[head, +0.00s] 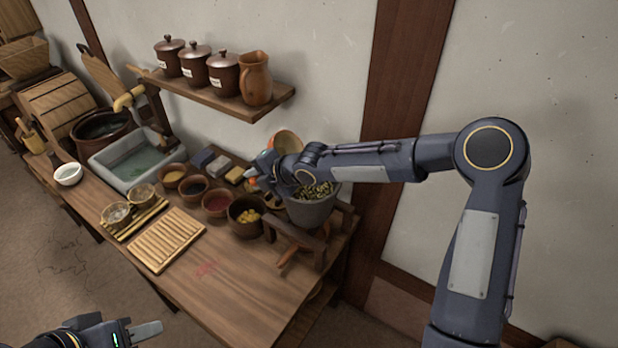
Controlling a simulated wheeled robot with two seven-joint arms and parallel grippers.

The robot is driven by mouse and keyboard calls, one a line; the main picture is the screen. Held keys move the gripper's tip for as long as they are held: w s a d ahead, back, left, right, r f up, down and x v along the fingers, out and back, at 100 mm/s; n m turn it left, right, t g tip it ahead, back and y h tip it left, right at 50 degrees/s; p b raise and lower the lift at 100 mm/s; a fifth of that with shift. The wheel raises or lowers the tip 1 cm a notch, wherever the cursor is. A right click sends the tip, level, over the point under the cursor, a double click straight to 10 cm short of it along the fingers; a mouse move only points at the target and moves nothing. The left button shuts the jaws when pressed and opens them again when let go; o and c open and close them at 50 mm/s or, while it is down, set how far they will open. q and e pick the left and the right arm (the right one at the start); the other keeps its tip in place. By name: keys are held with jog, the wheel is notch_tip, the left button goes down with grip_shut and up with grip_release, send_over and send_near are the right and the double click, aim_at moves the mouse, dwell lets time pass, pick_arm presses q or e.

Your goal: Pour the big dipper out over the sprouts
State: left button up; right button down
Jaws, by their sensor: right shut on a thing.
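A grey pot (312,212) with green-yellow sprouts (318,191) in it stands at the table's right end, partly covered by my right arm. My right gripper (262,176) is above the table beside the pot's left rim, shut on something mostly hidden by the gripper. A tan-orange rounded bowl (285,143) shows just behind the wrist, tilted; it looks like the big dipper's bowl, but its handle and contents are hidden. My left gripper (136,336) is low at the bottom left, away from the table, and partly cut off; its opening is unclear.
Several small bowls, including one with yellow pieces (246,216), stand left of the pot. A slatted board (167,239), two small cups on a tray (134,222) and a stone basin (130,160) lie further left. A shelf (215,97) with jars hangs above. The front tabletop is clear.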

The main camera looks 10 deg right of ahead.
jog(key=shift+d+f+b, duration=0.1)
jog(key=shift+f+b, duration=0.2)
jog(key=shift+b, duration=0.2)
jog(key=shift+s+d+f+t+y+b, duration=0.15)
jog(key=shift+t+y+b, duration=0.25)
jog(key=shift+b, duration=0.3)
jog(key=shift+r, duration=0.25)
jog(key=s+d+t+y+b, duration=0.1)
jog(key=b, duration=0.2)
jog(key=s+d+b, duration=0.1)
jog(key=b, duration=0.2)
jog(key=shift+s+d+f+t+y, duration=0.35)
jog(key=shift+d+f+t+y, duration=0.05)
jog(key=shift+s+d+b, duration=0.1)
jog(key=shift+b, duration=0.3)
jog(key=shift+r+t+y+b, duration=0.2)
jog(key=shift+t+y+b, duration=0.15)
jog(key=shift+b, duration=0.2)
